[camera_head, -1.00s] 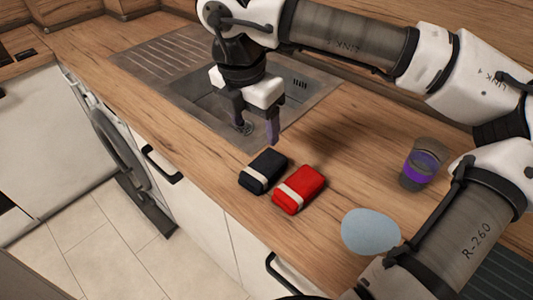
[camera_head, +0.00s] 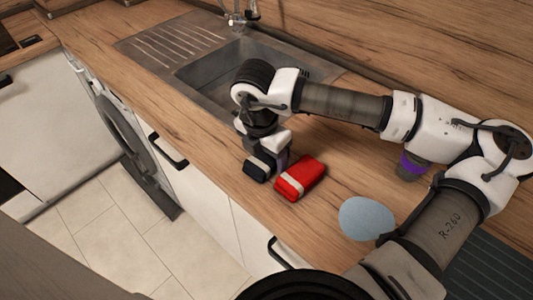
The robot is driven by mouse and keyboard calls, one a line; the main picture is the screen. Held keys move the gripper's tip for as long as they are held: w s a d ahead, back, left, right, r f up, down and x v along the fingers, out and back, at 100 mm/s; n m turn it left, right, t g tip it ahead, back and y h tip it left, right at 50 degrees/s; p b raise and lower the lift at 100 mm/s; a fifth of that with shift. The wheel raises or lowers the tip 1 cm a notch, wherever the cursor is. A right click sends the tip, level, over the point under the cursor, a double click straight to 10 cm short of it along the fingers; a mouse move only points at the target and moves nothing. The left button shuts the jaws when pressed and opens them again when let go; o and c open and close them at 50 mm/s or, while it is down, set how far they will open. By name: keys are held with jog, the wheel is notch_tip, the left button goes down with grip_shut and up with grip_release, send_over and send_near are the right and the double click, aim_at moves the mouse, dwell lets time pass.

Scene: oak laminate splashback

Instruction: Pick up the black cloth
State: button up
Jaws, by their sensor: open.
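The black cloth (camera_head: 256,170), a dark folded bundle with a pale band, lies on the wooden counter near its front edge. My gripper (camera_head: 267,163) points down right over it and hides most of its top. The jaws are open, with one finger visible on the cloth's right side, between it and the red cloth. I cannot tell whether the fingers touch the cloth.
A red folded cloth (camera_head: 309,173) with a pale band lies close to the right of the black one. A light blue round item (camera_head: 366,219) lies further right. A purple-banded cup (camera_head: 411,167) stands partly behind my arm. The steel sink (camera_head: 207,72) is behind.

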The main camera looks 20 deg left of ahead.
jog(key=shift+f, duration=0.3)
jog(key=c, duration=0.7)
jog(key=shift+r, duration=0.15)
jog(key=shift+c, duration=0.2)
notch_tip(320, 180, up, 20)
jog(key=b, duration=0.3)
jog(key=shift+b, duration=0.3)
